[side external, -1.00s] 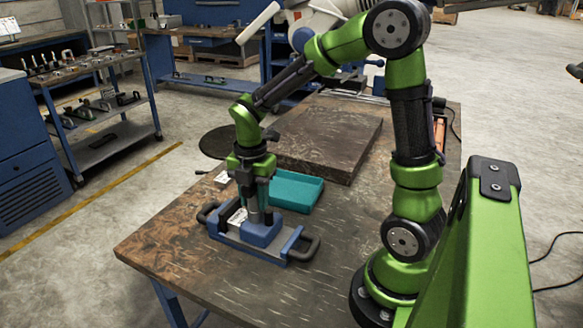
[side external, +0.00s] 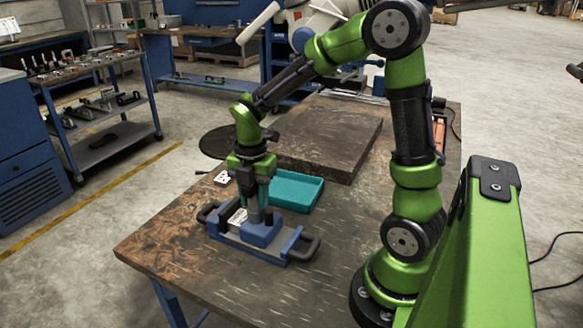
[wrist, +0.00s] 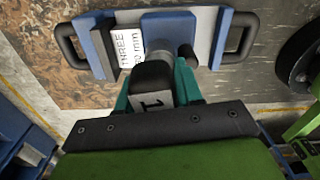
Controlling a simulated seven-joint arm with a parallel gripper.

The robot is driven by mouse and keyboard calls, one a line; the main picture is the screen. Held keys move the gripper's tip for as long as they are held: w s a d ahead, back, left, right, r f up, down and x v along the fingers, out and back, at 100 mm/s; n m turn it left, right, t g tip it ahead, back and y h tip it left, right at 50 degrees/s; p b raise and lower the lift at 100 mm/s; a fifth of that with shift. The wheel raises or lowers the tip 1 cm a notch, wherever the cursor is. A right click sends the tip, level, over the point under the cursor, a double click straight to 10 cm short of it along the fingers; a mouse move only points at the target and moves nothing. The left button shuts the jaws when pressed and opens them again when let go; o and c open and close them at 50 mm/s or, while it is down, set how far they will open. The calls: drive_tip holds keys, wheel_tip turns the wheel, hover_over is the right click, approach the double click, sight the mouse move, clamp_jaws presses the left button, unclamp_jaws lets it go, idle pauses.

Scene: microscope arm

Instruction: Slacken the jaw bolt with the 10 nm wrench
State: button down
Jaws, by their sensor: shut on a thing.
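My gripper (side external: 256,197) points down over the jaw fixture and is shut on an upright grey wrench (side external: 255,212). In the wrist view the wrench (wrist: 154,84) is a dark-topped cylinder between teal fingers, with a pale label reading "1"; the rest of the label is hidden. The jaw fixture (side external: 272,256) is a blue and grey base with a black loop handle at each end and a blue block. The wrench's lower end meets or hovers at this block. The jaw bolt is hidden, so I cannot tell if the wrench is seated on it.
A thick dark slab (side external: 325,140) is farther back. The front left of the worn table (side external: 165,255) is clear.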

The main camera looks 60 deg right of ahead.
drive_tip(key=shift+s+d+f, duration=0.15)
drive_tip(key=shift+d, duration=0.25)
drive_tip(key=n, duration=0.4)
idle(0.4)
drive_tip(key=shift+n, duration=0.7)
drive_tip(key=n, duration=0.2)
drive_tip(key=shift+n, duration=0.3)
